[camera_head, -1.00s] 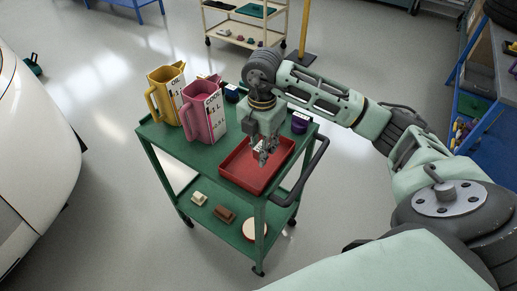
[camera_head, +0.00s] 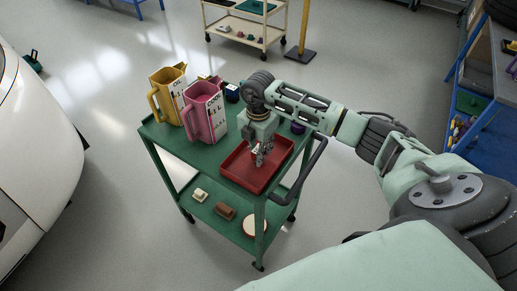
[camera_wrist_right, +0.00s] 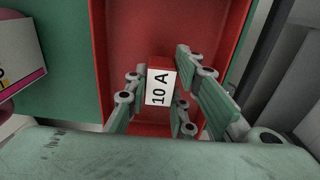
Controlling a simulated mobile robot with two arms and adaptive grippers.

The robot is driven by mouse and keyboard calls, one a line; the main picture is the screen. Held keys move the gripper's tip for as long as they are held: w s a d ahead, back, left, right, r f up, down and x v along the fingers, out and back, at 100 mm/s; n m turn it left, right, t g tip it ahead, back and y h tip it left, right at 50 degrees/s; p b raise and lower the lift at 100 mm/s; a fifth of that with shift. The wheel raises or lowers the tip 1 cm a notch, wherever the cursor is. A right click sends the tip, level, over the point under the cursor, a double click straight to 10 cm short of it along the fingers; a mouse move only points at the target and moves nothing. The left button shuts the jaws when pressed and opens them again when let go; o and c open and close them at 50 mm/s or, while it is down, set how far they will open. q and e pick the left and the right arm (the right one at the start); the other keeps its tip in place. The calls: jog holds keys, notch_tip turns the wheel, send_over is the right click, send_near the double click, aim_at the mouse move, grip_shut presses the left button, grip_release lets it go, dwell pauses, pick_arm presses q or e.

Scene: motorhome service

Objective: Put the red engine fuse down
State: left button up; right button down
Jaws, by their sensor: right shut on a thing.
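The red engine fuse (camera_wrist_right: 159,63) shows in the right wrist view as a small red block with a white "10 A" label. My right gripper (camera_wrist_right: 157,100) is shut on it, with fingers on both sides. In the head view my right gripper (camera_head: 261,159) points down inside the outline of the red tray (camera_head: 244,183) on the green cart. The fuse is mostly hidden there by the fingers. I cannot tell whether the fuse touches the tray floor. The tray looks otherwise empty. My left gripper is not in view.
A pink jug (camera_head: 206,112) and a yellow jug (camera_head: 167,92) stand on the cart top (camera_head: 205,158), left of the tray. A purple item (camera_head: 298,127) sits behind it at the right. The cart handle (camera_head: 303,170) runs along the right side. Small items lie on the lower shelf.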

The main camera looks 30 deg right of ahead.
jog(key=shift+f, duration=0.2)
jog(key=c, duration=1.5)
grip_release()
jog(key=shift+r, duration=0.1)
jog(key=shift+r, duration=0.55)
notch_tip(320, 180, up, 11)
jog(key=b, duration=0.3)
jog(key=shift+r, duration=0.15)
